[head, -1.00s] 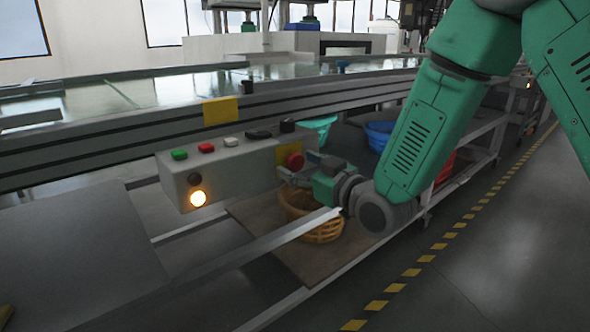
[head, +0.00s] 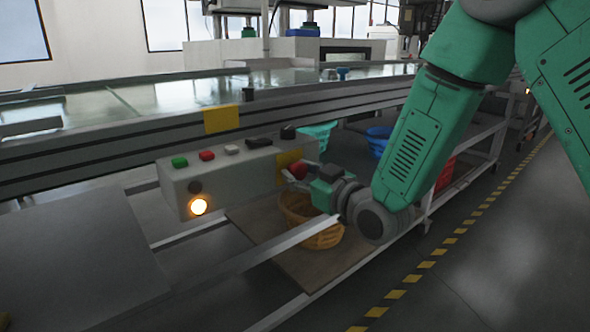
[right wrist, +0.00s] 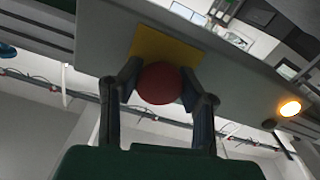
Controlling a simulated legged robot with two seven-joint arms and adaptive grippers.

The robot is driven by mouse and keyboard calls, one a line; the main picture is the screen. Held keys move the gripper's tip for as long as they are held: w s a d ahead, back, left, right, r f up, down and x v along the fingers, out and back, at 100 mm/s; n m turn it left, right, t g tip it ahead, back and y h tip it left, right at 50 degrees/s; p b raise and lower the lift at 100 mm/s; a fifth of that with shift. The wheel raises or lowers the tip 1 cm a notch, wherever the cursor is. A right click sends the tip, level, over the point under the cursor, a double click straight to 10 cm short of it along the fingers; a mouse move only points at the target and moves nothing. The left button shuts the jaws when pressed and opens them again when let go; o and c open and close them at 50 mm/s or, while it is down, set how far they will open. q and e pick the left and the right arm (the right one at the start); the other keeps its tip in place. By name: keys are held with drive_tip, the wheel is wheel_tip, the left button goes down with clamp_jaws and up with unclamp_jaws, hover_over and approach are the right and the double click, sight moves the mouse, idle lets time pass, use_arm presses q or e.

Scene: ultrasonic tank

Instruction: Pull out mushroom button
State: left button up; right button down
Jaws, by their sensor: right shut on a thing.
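The red mushroom button (head: 298,172) is on the yellow plate (head: 288,158) at the right end of the grey control box (head: 230,182). In the right wrist view the round red button (right wrist: 159,83) sits between my two fingers, in front of the yellow plate (right wrist: 150,44). My right gripper (head: 302,176) is shut on the button, one finger at each side of it. The fingers hide part of the button in the head view. My left gripper is not in view.
The box top carries a green button (head: 180,162), a red button (head: 207,155), a white button (head: 232,150) and black switches. A lit orange lamp (head: 199,207) is on its front. A metal rail (head: 262,252) and an orange basket (head: 315,228) lie below my right gripper.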

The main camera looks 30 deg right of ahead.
drive_tip(key=c, duration=1)
unclamp_jaws()
drive_tip(key=shift+s, duration=0.2)
drive_tip(key=shift+d, duration=0.1)
drive_tip(key=shift+s, duration=0.15)
drive_tip(key=v, duration=0.7)
drive_tip(key=shift+s+f, duration=0.1)
